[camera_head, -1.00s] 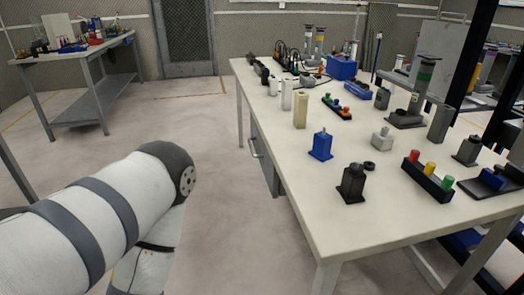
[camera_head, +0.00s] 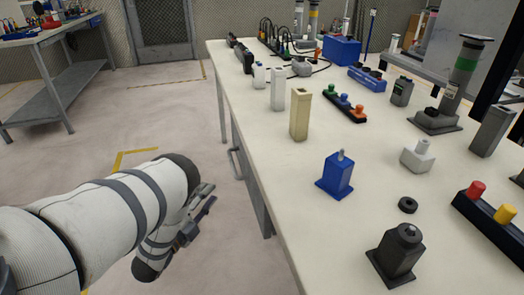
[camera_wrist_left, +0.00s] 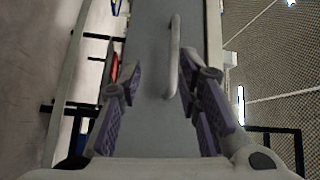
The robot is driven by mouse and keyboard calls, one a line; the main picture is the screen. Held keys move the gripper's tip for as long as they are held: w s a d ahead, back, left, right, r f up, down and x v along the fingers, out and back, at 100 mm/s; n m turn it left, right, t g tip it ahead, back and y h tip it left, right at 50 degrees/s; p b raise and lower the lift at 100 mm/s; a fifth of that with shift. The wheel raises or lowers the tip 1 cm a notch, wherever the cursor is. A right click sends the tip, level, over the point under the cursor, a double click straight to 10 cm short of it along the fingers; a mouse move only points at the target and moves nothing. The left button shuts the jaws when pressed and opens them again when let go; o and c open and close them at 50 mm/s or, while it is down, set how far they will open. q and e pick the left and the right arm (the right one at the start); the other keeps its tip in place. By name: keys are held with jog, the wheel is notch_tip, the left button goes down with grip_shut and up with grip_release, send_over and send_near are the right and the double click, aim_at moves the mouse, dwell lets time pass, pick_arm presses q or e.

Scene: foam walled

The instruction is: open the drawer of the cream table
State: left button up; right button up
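The cream table (camera_head: 300,185) runs along the right of the head view. Its grey drawer (camera_head: 252,190) sits under the top on the near left side, with a bar handle (camera_head: 233,163) on its front. The drawer looks shut. My left gripper (camera_head: 205,200) is left of the drawer front, apart from it and partly hidden by my wrist. In the left wrist view my left gripper (camera_wrist_left: 162,88) is open and empty, facing the grey drawer front (camera_wrist_left: 148,60). The handle (camera_wrist_left: 174,55) lies ahead between the fingers, closer to the right finger. My right gripper is not in view.
The tabletop holds a blue block (camera_head: 337,175), a black block (camera_head: 396,252), a beige block (camera_head: 300,117) and several other parts. Another workbench (camera_head: 50,45) stands at the far left. The floor (camera_head: 110,130) between them is clear.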

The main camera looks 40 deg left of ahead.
aim_at(232, 161)
pick_arm(q)
jog(key=shift+m+t+h, duration=0.5)
jog(key=shift+m, duration=0.1)
jog(key=w+r+b, duration=0.1)
jog(key=w, duration=0.3)
jog(key=w+r+b, duration=0.1)
jog(key=w, duration=0.3)
jog(key=w+a+r+b, duration=0.1)
jog(key=w, duration=0.3)
jog(key=shift+w+a+r+b, duration=0.1)
jog(key=shift+w+r+b, duration=0.05)
jog(key=shift+w+b, duration=0.25)
grip_shut()
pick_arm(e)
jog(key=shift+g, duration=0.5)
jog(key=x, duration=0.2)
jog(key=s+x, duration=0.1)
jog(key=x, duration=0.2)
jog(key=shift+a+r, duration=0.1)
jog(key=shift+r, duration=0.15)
